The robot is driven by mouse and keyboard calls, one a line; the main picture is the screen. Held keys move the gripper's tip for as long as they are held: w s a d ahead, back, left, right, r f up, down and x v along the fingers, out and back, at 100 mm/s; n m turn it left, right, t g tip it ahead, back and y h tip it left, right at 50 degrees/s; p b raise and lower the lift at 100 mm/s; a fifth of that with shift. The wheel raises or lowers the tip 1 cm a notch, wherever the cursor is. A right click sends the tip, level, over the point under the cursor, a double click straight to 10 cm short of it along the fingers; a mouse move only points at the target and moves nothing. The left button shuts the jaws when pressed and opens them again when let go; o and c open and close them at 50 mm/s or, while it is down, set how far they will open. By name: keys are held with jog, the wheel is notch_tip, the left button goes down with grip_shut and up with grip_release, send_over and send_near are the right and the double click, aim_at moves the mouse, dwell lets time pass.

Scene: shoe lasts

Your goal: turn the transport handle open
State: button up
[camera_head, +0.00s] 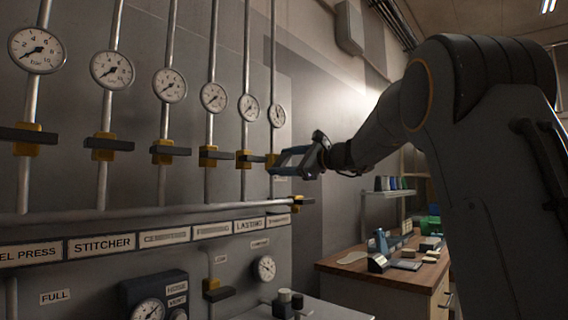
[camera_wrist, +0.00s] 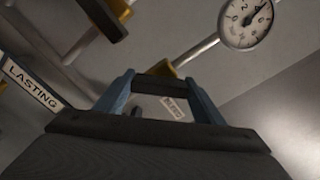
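The row of valve handles runs along the wall panel, each a dark bar on a yellow body on a vertical pipe. The last handle (camera_head: 256,158), at the right end, is over the rightmost label (camera_head: 278,220), which is too blurred to read surely. This handle lies across its pipe. In the wrist view a dark bar (camera_wrist: 162,87) spans the gap between my blue fingers, with yellow (camera_wrist: 168,69) just behind. My gripper is open, its fingers well apart. Whether they touch the bar cannot be told.
A gauge (camera_head: 277,115) sits above the last handle. The LASTING label (camera_wrist: 33,83) and a neighbouring dark handle (camera_wrist: 103,18) are close by on the left. A lower handle (camera_head: 219,293) is below the labels. A wooden workbench (camera_head: 385,275) with small items stands to the right.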

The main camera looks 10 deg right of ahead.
jog(key=o, duration=0.4)
jog(key=b+v, duration=0.1)
jog(key=v, duration=0.6)
jog(key=shift+s+d, duration=0.25)
jog(key=shift+d, duration=0.05)
jog(key=shift+c, duration=0.4)
